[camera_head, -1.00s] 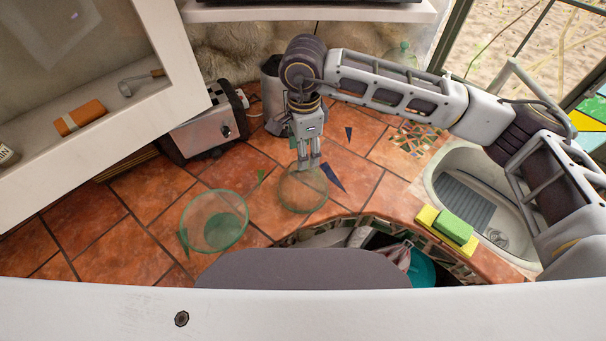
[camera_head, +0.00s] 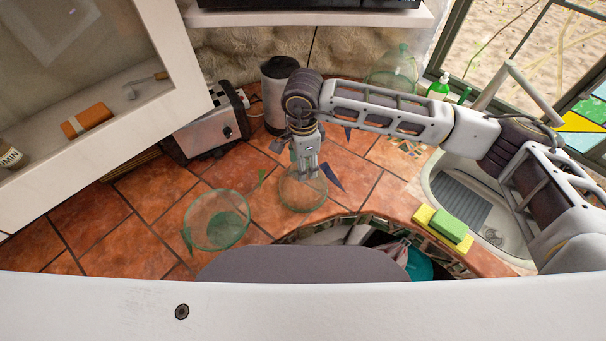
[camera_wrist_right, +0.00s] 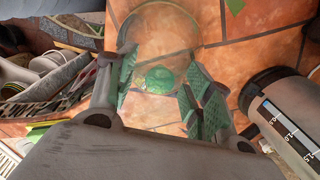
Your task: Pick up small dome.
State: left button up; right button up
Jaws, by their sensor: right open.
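The small dome (camera_head: 301,197) is clear, faintly green glass and stands on the terracotta tiles near the counter's front edge. My right gripper (camera_head: 306,174) points down at it, its fingertips overlapping the dome's top in the head view. In the right wrist view the dome (camera_wrist_right: 185,30) shows as a round clear rim with a green knob. My right gripper (camera_wrist_right: 160,88) is open there, one finger on each side of the knob. I cannot tell whether the fingers touch it. My left gripper is not in view.
A larger greenish glass dome (camera_head: 217,222) lies to the left. A toaster (camera_head: 207,132) and dark canister (camera_head: 279,92) stand behind. Another glass dome (camera_head: 392,72) is by the window. Sponges (camera_head: 443,226) lie beside the sink (camera_head: 490,215). Dark shards (camera_head: 332,177) lie near the small dome.

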grip_shut()
dwell(0.3)
jog(key=shift+r, duration=0.15)
notch_tip(320, 180, up, 8)
jog(key=shift+f+b, duration=0.1)
jog(key=shift+b, duration=1.05)
jog(key=shift+r, duration=1)
jog(key=shift+w+r, duration=0.1)
